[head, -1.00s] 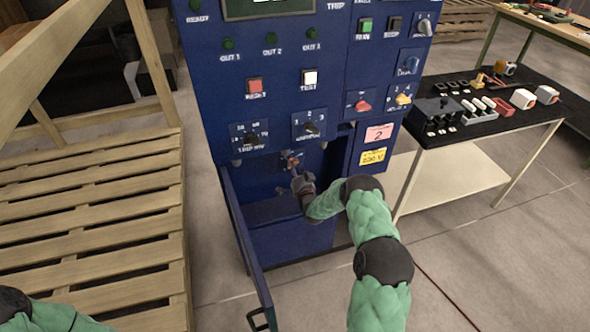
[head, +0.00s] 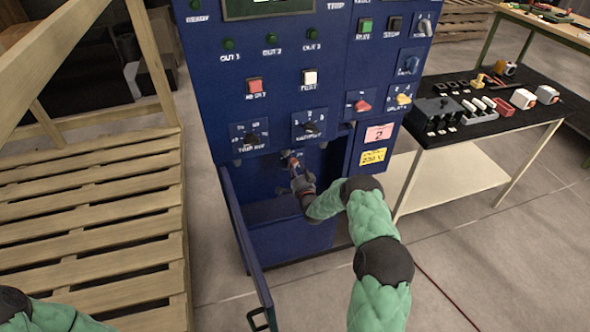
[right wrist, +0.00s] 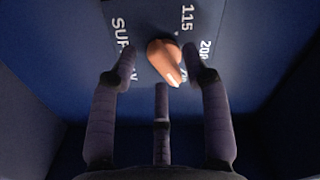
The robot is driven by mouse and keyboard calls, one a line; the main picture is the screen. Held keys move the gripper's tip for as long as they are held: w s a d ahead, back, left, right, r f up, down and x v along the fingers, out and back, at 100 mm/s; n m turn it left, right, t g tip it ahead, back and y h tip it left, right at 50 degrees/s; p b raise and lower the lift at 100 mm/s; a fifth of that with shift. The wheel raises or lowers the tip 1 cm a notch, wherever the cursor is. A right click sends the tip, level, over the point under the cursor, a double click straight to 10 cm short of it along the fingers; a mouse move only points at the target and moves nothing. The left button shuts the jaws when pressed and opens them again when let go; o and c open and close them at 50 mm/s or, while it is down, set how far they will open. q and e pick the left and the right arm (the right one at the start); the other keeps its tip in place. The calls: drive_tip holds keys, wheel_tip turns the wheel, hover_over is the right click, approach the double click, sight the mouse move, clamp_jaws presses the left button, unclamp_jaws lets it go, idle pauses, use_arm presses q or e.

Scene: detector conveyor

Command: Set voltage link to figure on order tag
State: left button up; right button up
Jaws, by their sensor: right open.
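The voltage link (right wrist: 163,58) is an orange-brown knob with a pale tip, on a blue panel marked SUPPLY, 115 and a partly hidden 20-something figure. In the head view it is a small reddish part (head: 290,158) inside the open lower compartment of the blue cabinet. My right gripper (right wrist: 163,72) is open, with its fingers spread around the knob; I cannot tell whether they touch it. It also shows in the head view (head: 298,176). The yellow order tag (head: 373,156) reads 220 V, slightly blurred. My left gripper is outside the frame; only part of the left arm shows.
The compartment door (head: 246,245) hangs open at the left of my right arm. A pink tag (head: 379,134) with a 2 sits above the yellow one. A wooden pallet (head: 90,225) lies left. A black-topped table (head: 490,128) with parts stands right.

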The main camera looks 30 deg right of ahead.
drive_tip(key=v, duration=1.2)
idle(0.3)
